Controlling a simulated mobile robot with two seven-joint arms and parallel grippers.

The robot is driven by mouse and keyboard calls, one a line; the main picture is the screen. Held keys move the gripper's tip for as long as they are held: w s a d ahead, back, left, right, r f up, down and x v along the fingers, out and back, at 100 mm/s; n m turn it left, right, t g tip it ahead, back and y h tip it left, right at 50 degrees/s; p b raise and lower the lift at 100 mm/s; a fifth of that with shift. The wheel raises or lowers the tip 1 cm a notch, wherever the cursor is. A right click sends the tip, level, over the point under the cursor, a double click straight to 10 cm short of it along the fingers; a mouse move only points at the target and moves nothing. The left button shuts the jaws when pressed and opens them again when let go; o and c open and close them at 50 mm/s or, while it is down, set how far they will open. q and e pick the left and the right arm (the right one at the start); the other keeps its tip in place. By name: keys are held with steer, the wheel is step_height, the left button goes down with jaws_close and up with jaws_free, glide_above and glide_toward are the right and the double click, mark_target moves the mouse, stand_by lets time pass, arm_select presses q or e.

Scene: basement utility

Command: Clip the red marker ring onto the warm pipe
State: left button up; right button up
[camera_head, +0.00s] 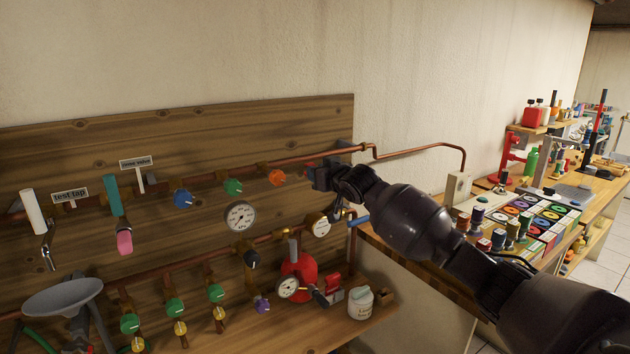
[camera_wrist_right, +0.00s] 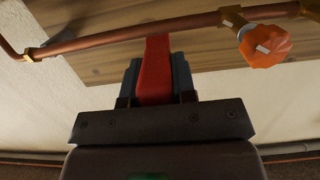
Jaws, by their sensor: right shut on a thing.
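My right gripper (camera_head: 312,172) reaches the right end of the upper copper pipe (camera_head: 223,168), just right of the orange valve knob (camera_head: 277,177). In the right wrist view my right gripper (camera_wrist_right: 156,72) is shut on the red marker ring (camera_wrist_right: 154,75), which shows as a red strip between the dark fingers. The strip's far end meets the edge of the copper pipe (camera_wrist_right: 120,35) in that view; I cannot tell whether it is clipped around it. A second copper pipe (camera_head: 190,262) runs lower on the board. No mark shows which pipe is warm. My left gripper is not in view.
The wooden board (camera_head: 150,130) carries blue and green knobs, gauges and a grey funnel (camera_head: 62,297). A red vessel (camera_head: 298,275) and a white jar (camera_head: 361,303) stand below my right gripper. A crowded workbench (camera_head: 600,190) is at the right.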

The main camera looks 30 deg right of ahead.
mark_target(309, 164)
steer(key=shift+d+r, duration=0.1)
steer(key=shift+r, duration=0.05)
steer(key=shift+w, duration=0.2)
steer(key=shift+w, duration=2.25)
steer(key=shift+w, duration=1.75)
steer(key=o, duration=1)
steer(key=shift+s, duration=0.15)
